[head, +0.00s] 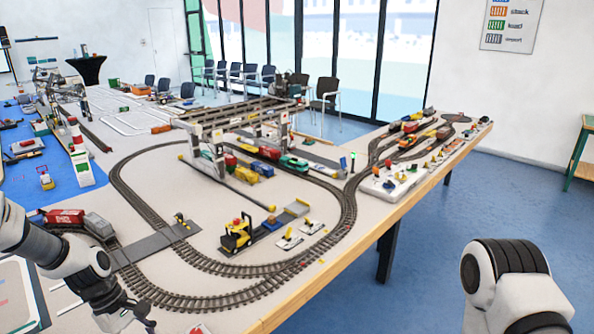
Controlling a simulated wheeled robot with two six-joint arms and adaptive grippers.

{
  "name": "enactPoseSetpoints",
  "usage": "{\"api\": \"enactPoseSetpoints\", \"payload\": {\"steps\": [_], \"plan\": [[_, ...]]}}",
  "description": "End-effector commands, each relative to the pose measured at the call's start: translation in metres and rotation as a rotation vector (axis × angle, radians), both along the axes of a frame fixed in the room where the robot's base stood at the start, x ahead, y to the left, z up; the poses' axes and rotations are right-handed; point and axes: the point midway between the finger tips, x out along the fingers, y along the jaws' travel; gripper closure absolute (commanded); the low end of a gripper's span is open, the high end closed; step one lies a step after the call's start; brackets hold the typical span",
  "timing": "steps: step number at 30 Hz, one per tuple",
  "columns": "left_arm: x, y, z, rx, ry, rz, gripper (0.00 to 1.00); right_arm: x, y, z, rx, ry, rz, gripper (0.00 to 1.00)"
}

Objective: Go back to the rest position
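My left arm comes in from the left edge, over the near left corner of the model table (290,305). Its dark gripper (135,312) is low in the picture, near the curved track (215,298). Its fingertips are small and partly hidden, so I cannot tell whether it is open or shut. I see nothing clearly held in it. My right arm shows at the lower right, over the blue floor and apart from the table. Its gripper is out of the picture.
A red and grey train (66,217) stands on the track beside my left arm. A gantry crane (215,140) spans coloured vehicles mid-table. A yellow forklift (237,235) stands inside the track loop. The floor (420,250) right of the table is clear.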

Motion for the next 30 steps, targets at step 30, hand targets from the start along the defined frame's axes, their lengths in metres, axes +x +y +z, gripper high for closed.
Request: {"api": "enactPoseSetpoints", "payload": {"steps": [30], "plan": [[-0.252,-0.092,-0.178,0.199,-0.202,-1.065,0.42,0.001,0.0,0.0,0.0,-0.002,0.0,0.6]]}}
